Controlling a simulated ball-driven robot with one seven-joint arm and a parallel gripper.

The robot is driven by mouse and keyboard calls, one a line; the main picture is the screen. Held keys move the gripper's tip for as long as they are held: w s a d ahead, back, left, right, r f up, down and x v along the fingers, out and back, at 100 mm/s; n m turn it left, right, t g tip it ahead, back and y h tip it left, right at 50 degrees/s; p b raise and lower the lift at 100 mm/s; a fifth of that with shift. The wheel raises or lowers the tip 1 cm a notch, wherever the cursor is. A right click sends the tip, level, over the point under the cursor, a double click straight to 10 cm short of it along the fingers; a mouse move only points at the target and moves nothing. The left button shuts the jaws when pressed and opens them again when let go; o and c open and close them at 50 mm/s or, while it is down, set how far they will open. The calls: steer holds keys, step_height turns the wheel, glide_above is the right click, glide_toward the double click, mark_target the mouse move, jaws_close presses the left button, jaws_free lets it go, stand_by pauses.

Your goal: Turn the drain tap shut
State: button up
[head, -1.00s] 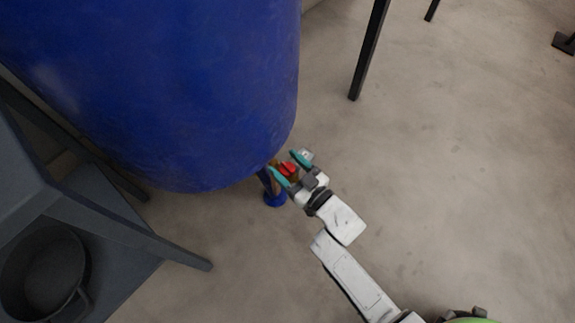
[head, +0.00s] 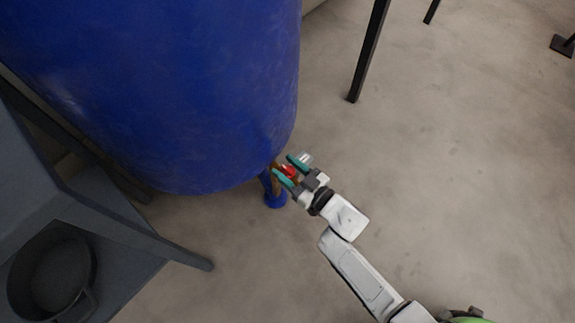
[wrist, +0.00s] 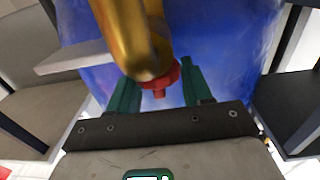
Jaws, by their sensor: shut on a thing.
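The drain tap is a brass spout with a red handle (head: 289,171), low at the right side of the big blue tank (head: 170,90). In the wrist view the brass spout (wrist: 134,38) comes down from the top and partly covers the red handle (wrist: 160,80). My gripper (head: 285,165) has two teal fingers, one on each side of the red handle. It is shut on the handle. In the wrist view the fingers (wrist: 160,84) flank the handle, with the spout in front of the tank. The exact contact is partly hidden by the spout.
A blue tank leg with a round foot (head: 276,200) stands just below the tap. A dark grey stand (head: 150,245) with a black pot (head: 50,275) is at the left. A black post (head: 370,50) rises at the upper right. The floor (head: 470,170) at right is clear.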

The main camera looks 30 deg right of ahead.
steer(key=shift+n+y, duration=0.3)
steer(key=shift+y, duration=0.1)
steer(key=o, duration=0.9)
steer(key=shift+s+p, duration=0.1)
steer(key=shift+p, duration=0.2)
steer(key=p+v, duration=0.3)
steer(key=v, duration=0.7)
steer(key=shift+s+d+r, duration=0.1)
steer(key=shift+s+d, duration=0.1)
steer(key=shift+s, duration=0.1)
